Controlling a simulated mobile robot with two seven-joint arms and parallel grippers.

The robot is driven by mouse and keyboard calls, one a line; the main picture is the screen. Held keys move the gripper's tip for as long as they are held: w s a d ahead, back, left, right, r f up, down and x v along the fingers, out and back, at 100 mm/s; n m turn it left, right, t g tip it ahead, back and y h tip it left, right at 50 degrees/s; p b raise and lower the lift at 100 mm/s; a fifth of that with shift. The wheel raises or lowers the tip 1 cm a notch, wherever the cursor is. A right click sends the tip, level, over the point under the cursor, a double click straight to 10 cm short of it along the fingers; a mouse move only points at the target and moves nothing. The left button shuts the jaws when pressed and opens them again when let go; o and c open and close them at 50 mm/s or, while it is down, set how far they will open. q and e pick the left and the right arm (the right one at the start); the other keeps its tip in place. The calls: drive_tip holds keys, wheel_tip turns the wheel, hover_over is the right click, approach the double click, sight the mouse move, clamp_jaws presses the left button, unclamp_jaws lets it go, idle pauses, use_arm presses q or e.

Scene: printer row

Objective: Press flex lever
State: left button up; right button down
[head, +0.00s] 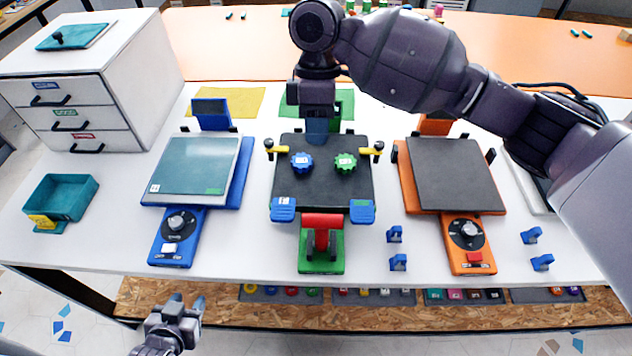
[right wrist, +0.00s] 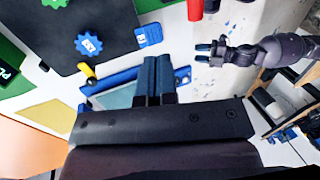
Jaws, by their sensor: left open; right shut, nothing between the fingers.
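The green printer unit (head: 308,262) stands mid-table with a black plate (head: 323,187) on it. A red lever (head: 322,220) sits at its front, seemingly the flex lever; its red end (right wrist: 194,10) shows at the top of the right wrist view. A blue gear (head: 301,162) and a green gear (head: 345,163) lie on the plate. My right gripper (head: 317,138) is shut and empty, over the plate's back edge, well behind the red lever; its fingers (right wrist: 153,82) also show in the right wrist view. My left gripper (head: 187,304) is open and empty, low in front of the table, touching nothing.
A blue unit (head: 172,238) stands left and an orange unit (head: 466,228) right. Small blue clips (head: 395,234) lie between the green and orange units. A teal bin (head: 62,196) and white drawers (head: 88,85) are far left. My right arm crosses above the orange unit.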

approach(322, 233)
drive_tip(key=w+a+f, duration=0.1)
drive_tip(key=w+f, duration=0.4)
use_arm(q)
drive_tip(key=shift+w, duration=0.2)
use_arm(e)
drive_tip(key=s, duration=0.3)
drive_tip(key=shift+s+a, duration=0.1)
drive_tip(key=shift+s, duration=0.1)
use_arm(q)
drive_tip(key=shift+r, duration=0.15)
drive_tip(key=shift+s+r+p, duration=0.25)
drive_tip(key=shift+r+p, duration=0.05)
drive_tip(key=shift+r, duration=0.2)
use_arm(e)
drive_tip(key=shift+s+r+t, duration=0.1)
drive_tip(key=shift+s+t, duration=0.2)
drive_tip(key=shift+s, duration=0.05)
use_arm(q)
drive_tip(key=shift+s+r, duration=0.1)
drive_tip(key=shift+r, duration=0.05)
use_arm(e)
drive_tip(key=shift+s, duration=0.1)
